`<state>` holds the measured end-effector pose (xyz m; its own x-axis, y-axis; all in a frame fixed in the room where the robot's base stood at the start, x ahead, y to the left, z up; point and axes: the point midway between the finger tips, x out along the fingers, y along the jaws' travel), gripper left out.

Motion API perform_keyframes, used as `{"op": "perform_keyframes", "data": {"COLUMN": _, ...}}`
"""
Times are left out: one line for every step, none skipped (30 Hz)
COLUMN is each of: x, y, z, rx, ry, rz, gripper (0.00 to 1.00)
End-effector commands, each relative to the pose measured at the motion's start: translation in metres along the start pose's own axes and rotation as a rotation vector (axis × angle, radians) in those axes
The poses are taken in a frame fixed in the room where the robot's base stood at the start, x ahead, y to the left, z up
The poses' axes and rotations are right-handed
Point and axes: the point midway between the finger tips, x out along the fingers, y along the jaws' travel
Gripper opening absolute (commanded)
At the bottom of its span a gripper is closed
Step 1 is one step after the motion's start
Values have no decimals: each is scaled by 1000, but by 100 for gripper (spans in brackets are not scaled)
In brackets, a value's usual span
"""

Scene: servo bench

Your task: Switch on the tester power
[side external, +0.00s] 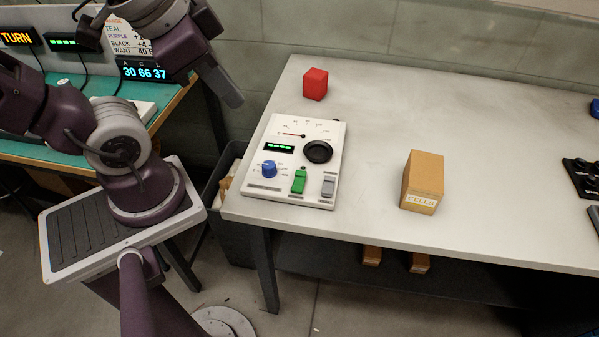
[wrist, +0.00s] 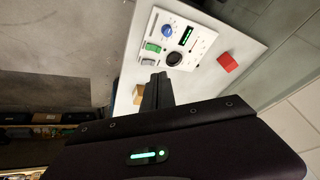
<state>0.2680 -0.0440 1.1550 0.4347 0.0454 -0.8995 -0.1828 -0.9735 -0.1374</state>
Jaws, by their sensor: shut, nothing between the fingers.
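The tester is a white panel (side external: 270,190) lying on the near left of the grey table; it also shows in the wrist view (wrist: 203,40). It carries a green rocker switch (side external: 299,181), a grey rocker switch (side external: 328,186), a blue knob (side external: 268,169), a black round dial (side external: 318,152), a needle meter and a lit green display (side external: 279,147). I cannot tell which way either rocker is tipped. My gripper (side external: 236,100) is shut and empty, raised left of the tester and apart from it. In the wrist view its closed fingers (wrist: 160,76) point towards the panel.
A red block (side external: 315,84) stands behind the tester. An orange-brown box marked CELLS (side external: 422,182) stands to its right. A grey bin (side external: 229,165) is beside the table's left edge. A teal-topped bench (side external: 70,152) with displays is at left.

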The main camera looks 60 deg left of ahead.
Motion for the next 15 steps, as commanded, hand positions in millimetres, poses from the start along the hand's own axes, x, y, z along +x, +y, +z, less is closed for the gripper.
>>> {"op": "perform_keyframes", "data": {"x": 8, "y": -3, "z": -6, "rx": 141, "ry": -42, "rz": -15, "gripper": 0}}
{"op": "perform_keyframes", "data": {"x": 13, "y": -4, "z": -11, "rx": 261, "ry": -71, "rz": -22, "gripper": 0}}
{"op": "perform_keyframes", "data": {"x": 22, "y": -6, "z": -17, "rx": 435, "ry": -112, "rz": -22, "gripper": 0}}
{"op": "perform_keyframes", "data": {"x": 29, "y": -8, "z": -22, "rx": 571, "ry": -144, "rz": -15, "gripper": 0}}
{"op": "perform_keyframes", "data": {"x": 36, "y": -8, "z": -26, "rx": 706, "ry": -172, "rz": -2, "gripper": 0}}
{"op": "perform_keyframes", "data": {"x": 46, "y": -9, "z": -32, "rx": 887, "ry": -205, "rz": 23, "gripper": 0}}
{"op": "perform_keyframes", "data": {"x": 54, "y": -9, "z": -36, "rx": 1020, "ry": -226, "rz": 49, "gripper": 0}}
{"op": "perform_keyframes", "data": {"x": 61, "y": -9, "z": -40, "rx": 1150, "ry": -243, "rz": 77, "gripper": 0}}
{"op": "perform_keyframes", "data": {"x": 72, "y": -9, "z": -45, "rx": 1314, "ry": -257, "rz": 121, "gripper": 0}}
{"op": "perform_keyframes", "data": {"x": 79, "y": -8, "z": -48, "rx": 1432, "ry": -262, "rz": 155, "gripper": 0}}
{"op": "perform_keyframes", "data": {"x": 86, "y": -7, "z": -51, "rx": 1540, "ry": -262, "rz": 189, "gripper": 0}}
{"op": "perform_keyframes", "data": {"x": 95, "y": -6, "z": -54, "rx": 1672, "ry": -257, "rz": 233, "gripper": 0}}
{"op": "perform_keyframes", "data": {"x": 101, "y": -5, "z": -56, "rx": 1760, "ry": -250, "rz": 264, "gripper": 0}}
{"op": "perform_keyframes", "data": {"x": 106, "y": -4, "z": -58, "rx": 1837, "ry": -240, "rz": 292, "gripper": 0}}
{"op": "perform_keyframes", "data": {"x": 112, "y": -2, "z": -60, "rx": 1926, "ry": -226, "rz": 324, "gripper": 0}}
